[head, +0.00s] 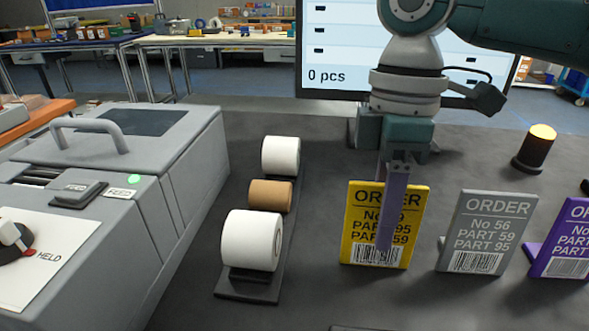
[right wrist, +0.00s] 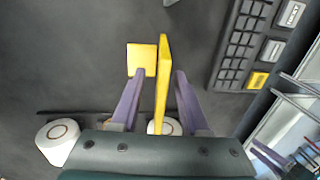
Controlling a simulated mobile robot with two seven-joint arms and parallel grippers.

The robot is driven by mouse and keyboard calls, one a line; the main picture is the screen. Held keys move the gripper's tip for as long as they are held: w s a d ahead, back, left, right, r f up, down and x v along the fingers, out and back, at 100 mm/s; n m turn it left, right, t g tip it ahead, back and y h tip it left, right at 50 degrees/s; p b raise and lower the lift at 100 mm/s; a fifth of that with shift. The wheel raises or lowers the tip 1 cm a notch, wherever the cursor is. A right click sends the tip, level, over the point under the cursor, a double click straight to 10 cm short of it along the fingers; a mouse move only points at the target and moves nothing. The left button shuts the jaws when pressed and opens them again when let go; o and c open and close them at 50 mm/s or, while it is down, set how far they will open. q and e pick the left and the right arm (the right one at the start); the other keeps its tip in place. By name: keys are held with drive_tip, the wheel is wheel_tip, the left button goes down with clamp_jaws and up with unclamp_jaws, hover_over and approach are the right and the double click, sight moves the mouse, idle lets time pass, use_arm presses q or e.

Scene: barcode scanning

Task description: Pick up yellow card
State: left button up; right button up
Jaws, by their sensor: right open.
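The yellow order card (head: 361,226) stands upright on the dark table, with a barcode on its lower front. In the right wrist view the yellow card (right wrist: 162,82) is seen edge-on from above, with its yellow foot plate to the left. My right gripper (head: 391,243) is over the card, and one purple finger covers part of its print. In the right wrist view the fingers of my right gripper (right wrist: 155,80) are apart, one on each side of the card, with gaps showing. My left gripper is not in view.
A grey order card (head: 480,232) and a purple card (head: 565,240) stand to the right. White rolls (head: 252,241) and a brown roll (head: 270,196) sit on a rack at the left, beside a grey machine (head: 150,190). A monitor (head: 335,50) and an amber lamp (head: 536,148) stand behind.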

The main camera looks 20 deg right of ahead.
clamp_jaws()
idle(0.4)
